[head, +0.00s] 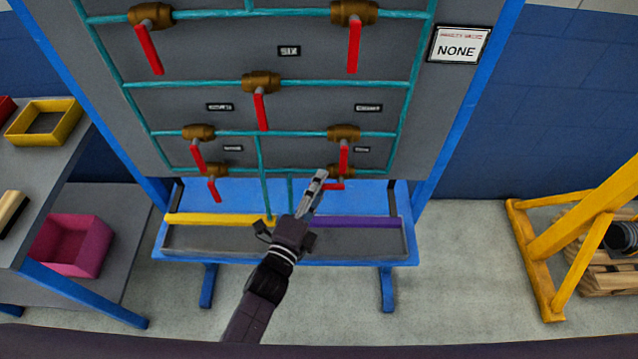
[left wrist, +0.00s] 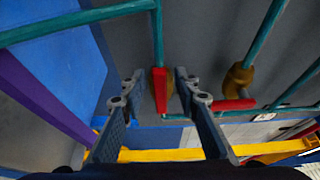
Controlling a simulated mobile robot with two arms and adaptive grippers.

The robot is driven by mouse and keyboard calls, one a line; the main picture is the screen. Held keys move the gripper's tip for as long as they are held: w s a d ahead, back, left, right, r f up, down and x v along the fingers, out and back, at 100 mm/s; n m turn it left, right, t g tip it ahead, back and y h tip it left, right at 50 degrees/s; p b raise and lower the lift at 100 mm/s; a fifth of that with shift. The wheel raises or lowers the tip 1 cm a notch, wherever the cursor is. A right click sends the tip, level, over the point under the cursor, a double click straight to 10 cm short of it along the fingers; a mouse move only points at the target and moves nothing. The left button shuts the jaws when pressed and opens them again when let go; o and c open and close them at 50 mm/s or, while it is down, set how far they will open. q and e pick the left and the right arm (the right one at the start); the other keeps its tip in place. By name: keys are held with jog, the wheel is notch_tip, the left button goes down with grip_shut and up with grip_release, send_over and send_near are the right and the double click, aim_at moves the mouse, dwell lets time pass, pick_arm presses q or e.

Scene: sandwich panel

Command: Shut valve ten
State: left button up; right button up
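The grey panel (head: 300,60) carries several brass valves with red handles on teal pipes. My left gripper (head: 318,178) is at the panel's lower right, beside the lowest right valve (head: 341,171), whose red handle (head: 334,186) is partly hidden by the fingers and looks sideways. In the left wrist view the left gripper (left wrist: 160,84) is open, with a red handle (left wrist: 160,92) seen between its fingers; contact cannot be told. Another valve (left wrist: 238,78) there has a sideways red handle (left wrist: 233,104). Which valve is ten cannot be read. My right gripper is not in view.
Just above is another valve (head: 343,132) with its handle hanging down. A blue bench (head: 290,192) with yellow (head: 215,218) and purple (head: 355,222) bars stands below. A sign (head: 458,45) reads NONE. A grey shelf (head: 115,215) is at left, a yellow frame (head: 530,255) at right.

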pick_arm(q)
jog(key=shift+w, duration=0.1)
grip_shut()
jog(key=shift+f, duration=0.1)
dwell(0.4)
